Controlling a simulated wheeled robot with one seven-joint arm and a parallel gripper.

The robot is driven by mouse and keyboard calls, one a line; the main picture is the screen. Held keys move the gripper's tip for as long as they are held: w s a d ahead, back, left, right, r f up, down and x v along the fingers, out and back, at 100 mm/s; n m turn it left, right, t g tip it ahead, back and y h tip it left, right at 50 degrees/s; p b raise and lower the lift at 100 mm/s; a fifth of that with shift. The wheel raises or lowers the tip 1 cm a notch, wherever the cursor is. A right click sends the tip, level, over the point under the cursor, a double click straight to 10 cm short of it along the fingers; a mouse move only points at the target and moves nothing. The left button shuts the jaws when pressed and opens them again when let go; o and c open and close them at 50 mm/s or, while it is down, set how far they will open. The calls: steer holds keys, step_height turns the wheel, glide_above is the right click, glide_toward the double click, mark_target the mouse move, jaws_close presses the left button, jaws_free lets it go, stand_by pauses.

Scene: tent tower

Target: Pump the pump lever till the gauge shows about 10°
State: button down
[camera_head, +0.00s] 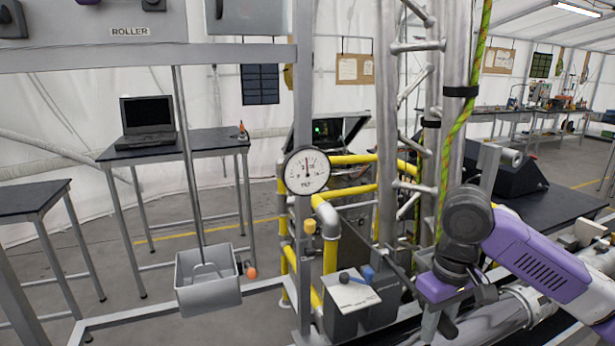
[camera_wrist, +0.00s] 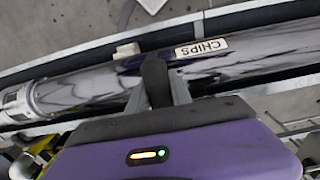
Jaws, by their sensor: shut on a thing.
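The round white gauge (camera_head: 307,171) is on a grey post left of centre in the head view. Its dark needle points about straight up; the figures are too small to read surely. My gripper (camera_head: 437,325) is low at the right, pointing down, beside the metal tower. In the wrist view my gripper (camera_wrist: 160,82) is shut on a dark, rounded upright piece, which looks like the end of the pump lever (camera_wrist: 154,76). The rest of the lever is mostly hidden by my gripper and arm.
A grey box with a white plate (camera_head: 352,296) and a blue knob stands left of my gripper. Yellow rails (camera_head: 331,258) are behind it. A dark glossy tube labelled CHIPS (camera_wrist: 235,38) lies close beyond my fingers. A grey bin (camera_head: 208,280) hangs at the left.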

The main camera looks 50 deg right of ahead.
steer(key=shift+w+d+r+p, duration=0.1)
steer(key=shift+r+p, duration=2.85)
steer(key=shift+r, duration=0.1)
steer(key=shift+w+d+r+p, duration=0.1)
steer(key=shift+w+r+p, duration=0.05)
steer(key=shift+r+p, duration=0.4)
steer(key=shift+w+d+r+p, duration=0.1)
steer(key=shift+r+p, duration=0.45)
steer(key=shift+w+d+r+p, duration=0.15)
steer(key=shift+w+r+p, duration=0.1)
steer(key=shift+r, duration=0.3)
steer(key=shift+w+d+r+p, duration=0.1)
steer(key=shift+w+r+p, duration=0.1)
steer(key=shift+r, duration=0.3)
